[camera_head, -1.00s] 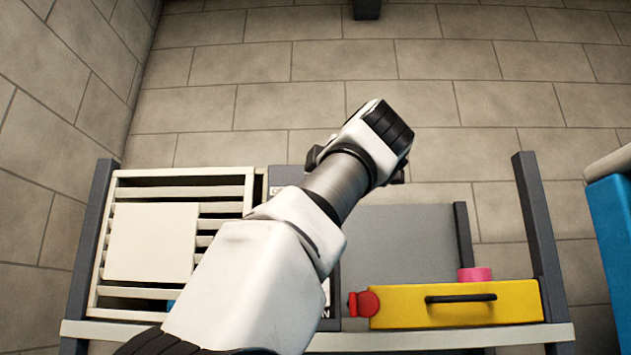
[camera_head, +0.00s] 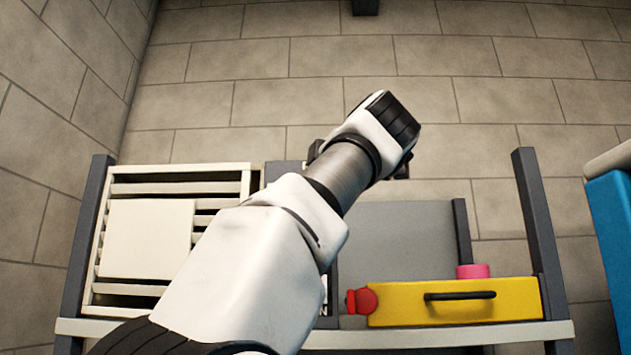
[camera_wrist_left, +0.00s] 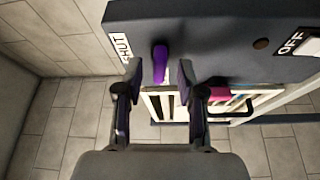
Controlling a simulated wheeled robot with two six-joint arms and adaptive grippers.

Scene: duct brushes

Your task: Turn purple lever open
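The purple lever (camera_wrist_left: 160,63) shows in the left wrist view on the edge of a dark grey panel (camera_wrist_left: 215,35), beside a white label ending in "HUT" (camera_wrist_left: 120,43). It points down in the picture, toward my left gripper (camera_wrist_left: 158,80). That gripper is open, with one finger on each side of the lever's lower end; I cannot tell whether either touches it. In the head view my left arm covers most of the panel and hides the lever. My right gripper is not in view.
A white slatted frame (camera_head: 180,188) stands left of my arm. A yellow box (camera_head: 455,303) with a black handle, a red knob (camera_head: 361,301) and a pink cylinder (camera_head: 473,271) are on the right.

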